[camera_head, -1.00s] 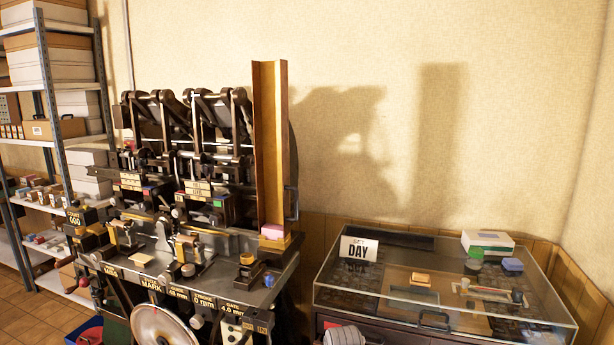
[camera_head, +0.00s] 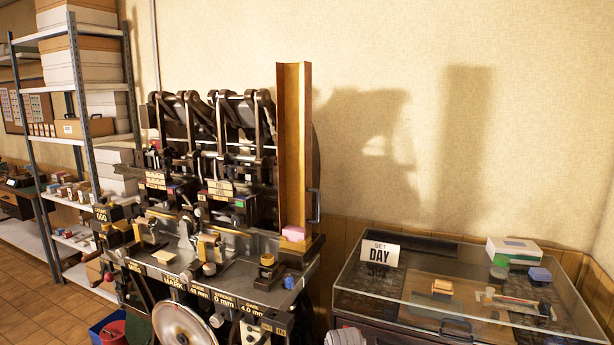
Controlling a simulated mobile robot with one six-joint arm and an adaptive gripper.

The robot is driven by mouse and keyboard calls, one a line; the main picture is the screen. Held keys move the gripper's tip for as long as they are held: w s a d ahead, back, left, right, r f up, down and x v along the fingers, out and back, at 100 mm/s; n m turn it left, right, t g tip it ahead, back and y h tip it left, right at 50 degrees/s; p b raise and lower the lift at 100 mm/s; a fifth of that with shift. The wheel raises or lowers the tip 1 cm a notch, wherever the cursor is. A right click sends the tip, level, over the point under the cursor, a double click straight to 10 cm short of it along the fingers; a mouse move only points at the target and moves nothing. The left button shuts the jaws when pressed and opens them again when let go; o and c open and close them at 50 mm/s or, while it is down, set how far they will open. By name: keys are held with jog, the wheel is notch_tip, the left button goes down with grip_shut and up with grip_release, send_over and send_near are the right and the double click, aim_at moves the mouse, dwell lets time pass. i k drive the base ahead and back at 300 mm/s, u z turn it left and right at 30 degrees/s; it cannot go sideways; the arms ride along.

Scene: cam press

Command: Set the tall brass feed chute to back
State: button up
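The tall brass feed chute (camera_head: 294,150) stands upright at the right end of the dark cam press (camera_head: 225,245). It is an open-fronted channel. A pink block (camera_head: 293,233) sits at its foot, and a dark handle (camera_head: 315,205) is on its right side. My gripper is not clearly visible; a grey rounded part at the bottom edge, in front of the glass case, may be mine.
Metal shelves (camera_head: 85,130) with boxes stand at left. A large handwheel (camera_head: 182,328) is at the press's front. Bare wall lies behind.

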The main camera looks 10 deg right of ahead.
aim_at(294, 82)
jog(key=i, duration=0.85)
jog(key=z, duration=0.05)
